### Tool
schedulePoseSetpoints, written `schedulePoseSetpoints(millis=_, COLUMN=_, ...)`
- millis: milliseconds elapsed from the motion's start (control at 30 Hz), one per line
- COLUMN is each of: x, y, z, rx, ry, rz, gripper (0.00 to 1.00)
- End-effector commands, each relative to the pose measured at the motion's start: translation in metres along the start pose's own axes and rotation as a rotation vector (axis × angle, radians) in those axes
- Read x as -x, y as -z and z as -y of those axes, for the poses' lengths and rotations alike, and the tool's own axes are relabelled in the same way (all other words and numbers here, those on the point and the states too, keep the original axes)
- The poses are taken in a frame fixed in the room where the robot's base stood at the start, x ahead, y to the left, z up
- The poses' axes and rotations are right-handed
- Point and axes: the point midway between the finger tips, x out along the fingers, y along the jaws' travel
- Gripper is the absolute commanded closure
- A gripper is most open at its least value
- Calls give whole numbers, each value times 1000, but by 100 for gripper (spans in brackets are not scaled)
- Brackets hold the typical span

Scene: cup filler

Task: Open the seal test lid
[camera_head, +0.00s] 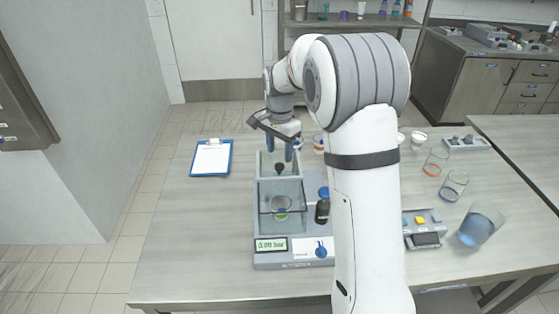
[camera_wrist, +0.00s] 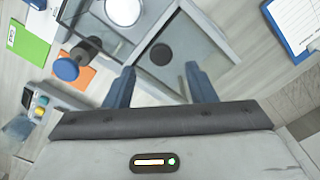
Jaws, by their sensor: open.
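The seal test station (camera_head: 265,259) stands on the table with a clear-walled chamber (camera_head: 264,222). The wrist view shows the lid (camera_wrist: 190,60) and knob (camera_wrist: 161,54) just beyond my fingertips. My gripper (camera_head: 293,150) is open and empty at the lid's upper edge. Its blue fingers (camera_wrist: 160,80) are spread on either side of the knob in that view; I cannot tell whether they touch the lid.
A blue knob (camera_head: 321,251) is on the station's front. A clipboard (camera_head: 211,157) lies to the left. A button box (camera_head: 422,228), glasses (camera_head: 454,186) and a blue jug (camera_head: 481,224) stand to the right. The table's front left is clear.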

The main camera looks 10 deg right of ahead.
Motion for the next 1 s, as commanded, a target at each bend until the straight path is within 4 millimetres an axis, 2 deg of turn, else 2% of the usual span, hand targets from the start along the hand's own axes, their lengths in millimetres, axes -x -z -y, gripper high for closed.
schedulePoseSetpoints(millis=100, x=17, y=1, z=0, rx=0, ry=2, rz=-1, gripper=50)
schedulePoseSetpoints(millis=200, x=25, y=0, z=0, rx=-1, ry=0, rz=0, gripper=50)
schedulePoseSetpoints(millis=567, x=29, y=-1, z=0, rx=1, ry=0, rz=0, gripper=50)
schedulePoseSetpoints(millis=667, x=34, y=-3, z=-5, rx=17, ry=5, rz=-4, gripper=50)
schedulePoseSetpoints(millis=767, x=48, y=-11, z=-21, rx=65, ry=20, rz=-15, gripper=50)
schedulePoseSetpoints(millis=1000, x=86, y=-47, z=-89, rx=278, ry=70, rz=-71, gripper=50)
